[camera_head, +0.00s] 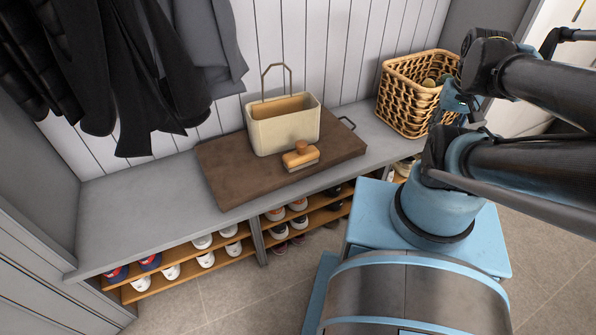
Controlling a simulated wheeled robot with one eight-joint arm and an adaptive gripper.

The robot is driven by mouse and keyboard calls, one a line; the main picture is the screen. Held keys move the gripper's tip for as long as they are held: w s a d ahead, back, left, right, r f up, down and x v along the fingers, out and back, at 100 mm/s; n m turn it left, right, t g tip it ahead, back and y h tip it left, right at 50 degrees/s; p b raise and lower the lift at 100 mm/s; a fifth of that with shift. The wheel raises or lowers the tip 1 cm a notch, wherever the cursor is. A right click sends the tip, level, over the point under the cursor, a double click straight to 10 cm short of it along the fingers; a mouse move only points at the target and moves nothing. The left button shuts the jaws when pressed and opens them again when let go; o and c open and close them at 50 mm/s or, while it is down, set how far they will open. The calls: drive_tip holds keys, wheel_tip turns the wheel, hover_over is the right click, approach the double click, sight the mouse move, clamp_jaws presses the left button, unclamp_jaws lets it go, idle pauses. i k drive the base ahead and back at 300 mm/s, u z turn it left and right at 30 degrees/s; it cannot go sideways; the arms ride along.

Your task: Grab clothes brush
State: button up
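The clothes brush (300,158) has an orange-brown wooden body with a raised knob and pale grey bristles along its lower edge. It lies on a dark brown board (228,172) on the bench, just in front of a cream caddy. My gripper (474,118) is at the right, in front of the wicker basket in the picture and well apart from the brush. It is small and partly hidden by my arm, so its fingers are not clear.
The cream caddy (284,130) with an upright handle stands close behind the brush. A wicker basket (405,102) stands at the bench's right end. Dark coats (135,75) hang above the left side. Shoes (203,242) fill shelves below. The grey bench (130,205) is clear at left.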

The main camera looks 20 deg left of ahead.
sight(305, 155)
drive_tip(key=u, duration=0.05)
drive_tip(key=k, duration=1.25)
drive_tip(key=u, duration=0.85)
drive_tip(key=i, duration=1)
drive_tip(key=z, duration=0.05)
drive_tip(key=k, duration=0.5)
drive_tip(key=z, duration=0.05)
